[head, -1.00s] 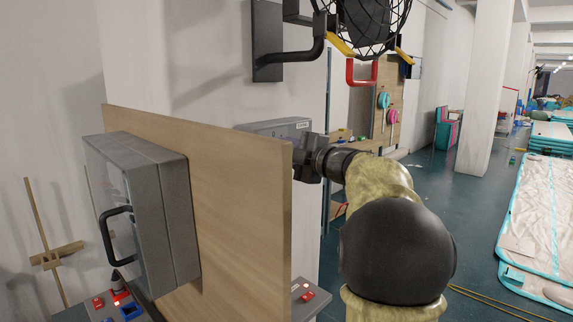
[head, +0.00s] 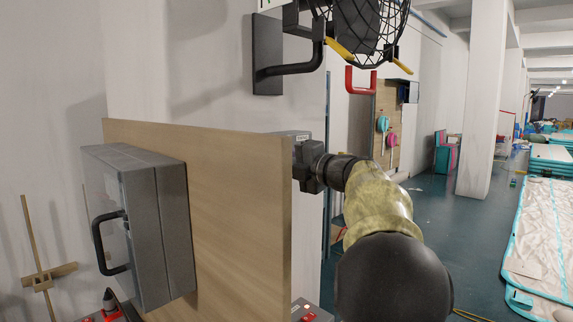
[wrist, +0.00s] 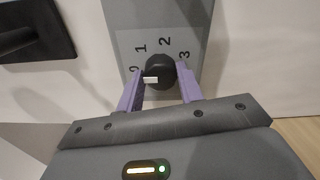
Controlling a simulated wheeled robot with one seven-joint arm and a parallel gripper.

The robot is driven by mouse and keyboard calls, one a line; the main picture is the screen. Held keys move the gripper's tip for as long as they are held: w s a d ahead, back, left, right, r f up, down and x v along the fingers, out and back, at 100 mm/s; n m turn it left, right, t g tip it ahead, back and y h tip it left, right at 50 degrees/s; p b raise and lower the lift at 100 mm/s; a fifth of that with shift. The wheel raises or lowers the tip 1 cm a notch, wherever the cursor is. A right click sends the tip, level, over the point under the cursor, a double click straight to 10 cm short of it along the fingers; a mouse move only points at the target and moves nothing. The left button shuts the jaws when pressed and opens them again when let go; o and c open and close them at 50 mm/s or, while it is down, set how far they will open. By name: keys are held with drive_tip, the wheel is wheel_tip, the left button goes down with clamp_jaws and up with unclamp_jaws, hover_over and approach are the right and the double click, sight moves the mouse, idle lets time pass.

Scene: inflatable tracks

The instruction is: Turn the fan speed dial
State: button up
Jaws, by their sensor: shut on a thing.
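The fan speed dial (wrist: 157,70) is a round black knob with a white pointer on a grey plate (wrist: 188,25) marked 0, 1, 2 and 3. In the wrist view the pointer faces left, near the 0. My gripper (wrist: 161,73) has its two purple fingers on either side of the knob and is shut on it. In the head view my gripper (head: 305,165) is at the right edge of the wooden panel; its fingertips and the dial are hidden there. The caged fan (head: 365,25) is above, cut by the top edge.
The wooden panel (head: 235,215) stands left of my arm, with a grey handled box (head: 155,225) on its near face. A black wall bracket (head: 268,55) is above. Open floor (head: 445,235) lies to the right, beside inflatable tracks (head: 540,235).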

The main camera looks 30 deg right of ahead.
drive_tip(key=o, duration=1)
drive_tip(key=shift+s, duration=0.1)
drive_tip(key=b+v, duration=0.4)
drive_tip(key=v, duration=1.3)
drive_tip(key=shift+s+d, duration=0.1)
